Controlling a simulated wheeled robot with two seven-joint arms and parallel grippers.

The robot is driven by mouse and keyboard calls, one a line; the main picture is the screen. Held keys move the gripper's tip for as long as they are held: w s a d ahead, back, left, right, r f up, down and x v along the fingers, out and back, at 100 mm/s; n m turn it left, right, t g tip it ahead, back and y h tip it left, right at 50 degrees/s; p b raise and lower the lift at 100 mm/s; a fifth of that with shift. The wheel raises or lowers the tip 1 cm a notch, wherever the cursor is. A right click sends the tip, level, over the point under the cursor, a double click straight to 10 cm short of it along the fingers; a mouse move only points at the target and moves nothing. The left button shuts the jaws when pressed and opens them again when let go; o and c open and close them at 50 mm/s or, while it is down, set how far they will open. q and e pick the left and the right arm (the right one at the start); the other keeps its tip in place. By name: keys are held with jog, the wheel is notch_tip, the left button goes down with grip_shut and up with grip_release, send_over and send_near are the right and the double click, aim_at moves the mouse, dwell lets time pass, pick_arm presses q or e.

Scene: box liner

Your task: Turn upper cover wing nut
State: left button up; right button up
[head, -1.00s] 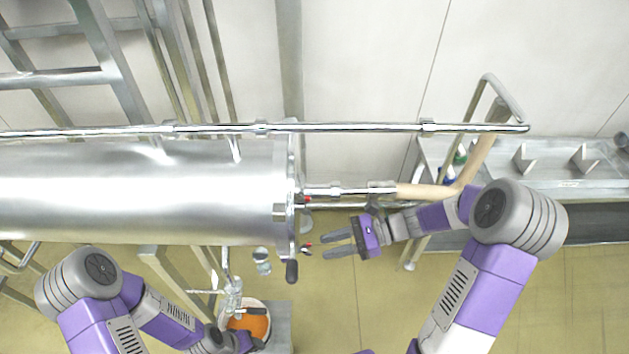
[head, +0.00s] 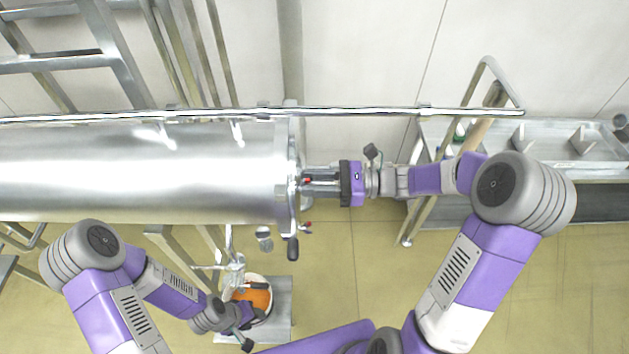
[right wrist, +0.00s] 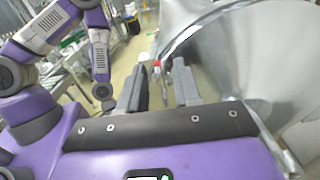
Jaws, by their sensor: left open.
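The upper wing nut (head: 308,180), with a red tip, sits on the end cover (head: 294,150) of the large steel cylinder. My right gripper (head: 312,182) points left at it, with a finger above and below it in the head view. In the right wrist view, the two fingers (right wrist: 160,85) are apart, and the red tip (right wrist: 157,63) shows between and beyond them. I cannot tell whether they touch it. A lower red-tipped nut (head: 307,227) shows below. My left gripper (head: 256,317) is open beside the bucket, partly hidden.
The steel cylinder (head: 150,175) fills the left side. A long rail (head: 350,111) runs above it. A black handle (head: 293,249) hangs under the cover. A white bucket with orange contents (head: 258,297) stands below. A metal bench (head: 545,150) is at the right.

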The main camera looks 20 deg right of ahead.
grip_shut()
